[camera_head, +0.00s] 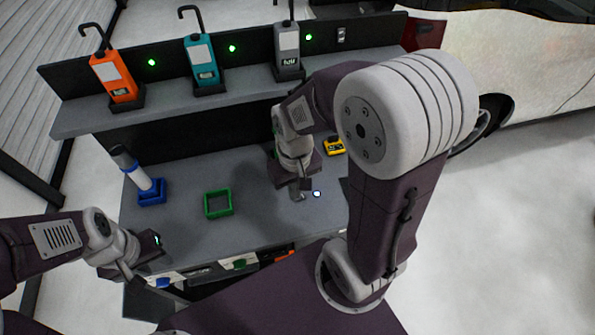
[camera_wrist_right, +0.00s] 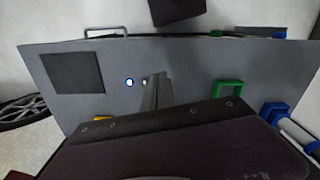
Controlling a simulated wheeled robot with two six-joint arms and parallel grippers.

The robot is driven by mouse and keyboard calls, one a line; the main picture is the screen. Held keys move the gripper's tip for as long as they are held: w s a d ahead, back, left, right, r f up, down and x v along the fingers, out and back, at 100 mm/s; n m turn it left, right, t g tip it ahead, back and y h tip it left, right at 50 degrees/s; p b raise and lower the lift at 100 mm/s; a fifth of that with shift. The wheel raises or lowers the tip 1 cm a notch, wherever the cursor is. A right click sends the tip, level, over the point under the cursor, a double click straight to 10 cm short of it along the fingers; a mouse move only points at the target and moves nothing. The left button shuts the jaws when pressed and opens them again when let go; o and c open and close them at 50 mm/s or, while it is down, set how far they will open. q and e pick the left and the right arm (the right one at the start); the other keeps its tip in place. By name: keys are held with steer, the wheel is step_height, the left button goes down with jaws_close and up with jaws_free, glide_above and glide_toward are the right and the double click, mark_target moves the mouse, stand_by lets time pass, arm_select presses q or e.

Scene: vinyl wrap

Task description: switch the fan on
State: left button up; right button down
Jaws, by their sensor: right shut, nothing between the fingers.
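I see nothing in either view that is clearly a fan. A small round button with a bright white face and blue rim (camera_head: 317,194) sits on the grey bench top; it also shows in the right wrist view (camera_wrist_right: 129,82). My right gripper (camera_head: 299,194) is shut and empty, just left of the button in the head view; in the wrist view its fingers (camera_wrist_right: 157,82) are just right of the button, apart from it. My left gripper (camera_head: 150,245) is low at the bench's front left, and its fingers are too unclear to read.
The bench holds a green square frame (camera_head: 218,203), a blue holder (camera_head: 152,192) with a white cylinder and a yellow device (camera_head: 334,146). The shelf behind carries orange (camera_head: 115,78), teal (camera_head: 201,62) and grey (camera_head: 288,52) hooked devices.

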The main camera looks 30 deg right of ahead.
mark_target(305, 198)
steer(key=w+d+f+m+b, duration=0.2)
steer(key=w+d+b, duration=0.3)
steer(key=w+d, duration=0.1)
steer(key=shift+d+f+m+b, duration=0.3)
steer(key=shift+d+f+b, duration=0.05)
steer(key=shift+d, duration=0.25)
step_height(305, 198, down, 14)
steer(key=shift+w+f+b, duration=0.1)
steer(key=shift+w+b, duration=0.05)
steer(key=shift+b, duration=0.65)
steer(key=shift+d+f, duration=0.1)
